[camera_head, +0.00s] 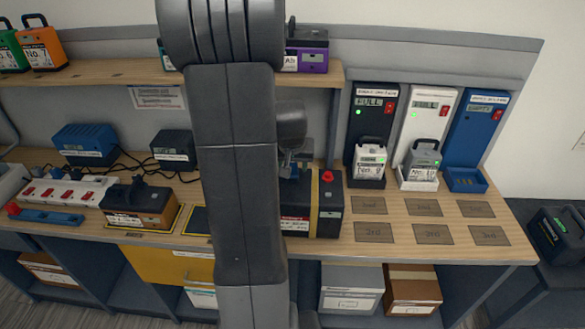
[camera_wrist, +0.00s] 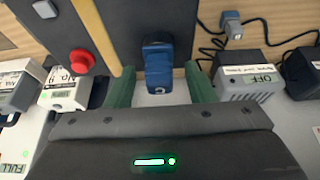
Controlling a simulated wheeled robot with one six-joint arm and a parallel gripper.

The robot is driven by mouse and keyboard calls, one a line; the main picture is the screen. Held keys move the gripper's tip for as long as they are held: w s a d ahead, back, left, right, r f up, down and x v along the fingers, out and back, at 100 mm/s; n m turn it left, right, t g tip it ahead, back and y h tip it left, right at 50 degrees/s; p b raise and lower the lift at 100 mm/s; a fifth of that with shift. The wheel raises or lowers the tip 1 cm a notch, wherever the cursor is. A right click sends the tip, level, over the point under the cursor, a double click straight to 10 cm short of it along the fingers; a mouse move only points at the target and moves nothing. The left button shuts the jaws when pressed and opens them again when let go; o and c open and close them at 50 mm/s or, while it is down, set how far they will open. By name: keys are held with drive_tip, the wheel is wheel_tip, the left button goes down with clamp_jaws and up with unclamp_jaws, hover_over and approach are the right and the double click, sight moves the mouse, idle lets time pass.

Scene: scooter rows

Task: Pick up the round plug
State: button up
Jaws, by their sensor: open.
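My gripper (camera_wrist: 159,72) is open, with its two green fingers apart. A dark blue plug-like piece (camera_wrist: 158,62) shows between the fingertips, over the dark box with a red button (camera_wrist: 80,60); no grip on it is visible. A grey-blue plug (camera_wrist: 232,26) on a black cable lies to the right in the wrist view. I cannot tell from its shape which one is the round plug. In the head view my gripper (camera_head: 293,160) is mostly hidden behind my arm, by the dark box (camera_head: 328,212) on the bench.
A charger marked OFF (camera_wrist: 250,85) and loose black cables lie close to my right finger in the wrist view. Battery chargers (camera_head: 430,110) stand at the bench's right. A power strip (camera_head: 60,190) is at the left. Marked bench spots (camera_head: 424,208) are empty.

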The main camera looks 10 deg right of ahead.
drive_tip(key=shift+f, duration=0.25)
drive_tip(key=shift+c, duration=0.4)
